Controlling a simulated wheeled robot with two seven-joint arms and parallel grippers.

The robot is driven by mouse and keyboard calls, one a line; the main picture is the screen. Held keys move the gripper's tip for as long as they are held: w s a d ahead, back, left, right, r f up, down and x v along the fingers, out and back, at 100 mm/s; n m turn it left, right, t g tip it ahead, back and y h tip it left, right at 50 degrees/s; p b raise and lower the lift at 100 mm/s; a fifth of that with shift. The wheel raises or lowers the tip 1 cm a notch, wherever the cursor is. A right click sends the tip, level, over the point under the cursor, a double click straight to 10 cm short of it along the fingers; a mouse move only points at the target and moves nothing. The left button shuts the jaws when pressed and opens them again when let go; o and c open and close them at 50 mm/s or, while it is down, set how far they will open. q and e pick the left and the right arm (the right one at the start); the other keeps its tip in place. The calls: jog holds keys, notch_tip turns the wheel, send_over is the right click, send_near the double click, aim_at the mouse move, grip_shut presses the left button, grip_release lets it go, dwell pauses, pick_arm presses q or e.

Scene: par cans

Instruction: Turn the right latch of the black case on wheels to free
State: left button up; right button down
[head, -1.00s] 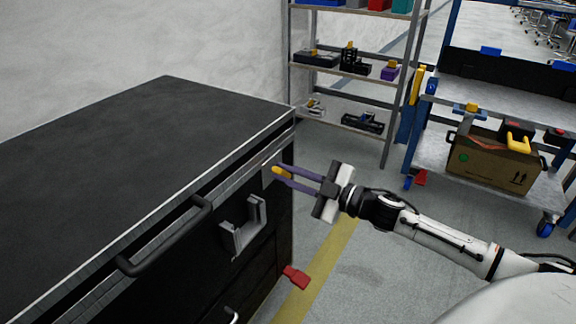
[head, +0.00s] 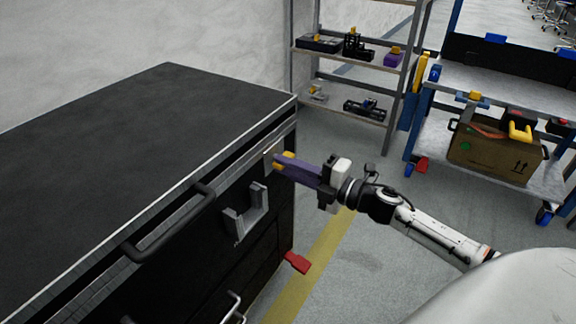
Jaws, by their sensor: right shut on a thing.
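The black case (head: 150,120) fills the left of the head view, with its lid closed. Its right latch (head: 288,154) is a small yellow piece on a metal plate near the right end of the front, just under the lid edge. My right gripper (head: 284,163) comes in from the right and is shut on this latch. Its purple fingers show broad side on and hide part of the latch, whose yellow shows above and below them. My left gripper is out of view.
A black handle (head: 170,225) and a metal bracket (head: 243,213) stick out of the case front left of the gripper. A red tab (head: 297,262) is low by the case. A shelf rack (head: 345,85) and a trolley (head: 510,178) stand behind. The floor between is clear.

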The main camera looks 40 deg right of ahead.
jog(key=shift+a+f+n, duration=0.1)
jog(key=shift+n, duration=0.3)
jog(key=c, duration=1.8)
grip_release()
jog(key=shift+o, duration=0.2)
jog(key=shift+s, duration=0.1)
jog(key=p+v, duration=0.1)
jog(key=v, duration=0.9)
jog(key=shift+p, duration=0.35)
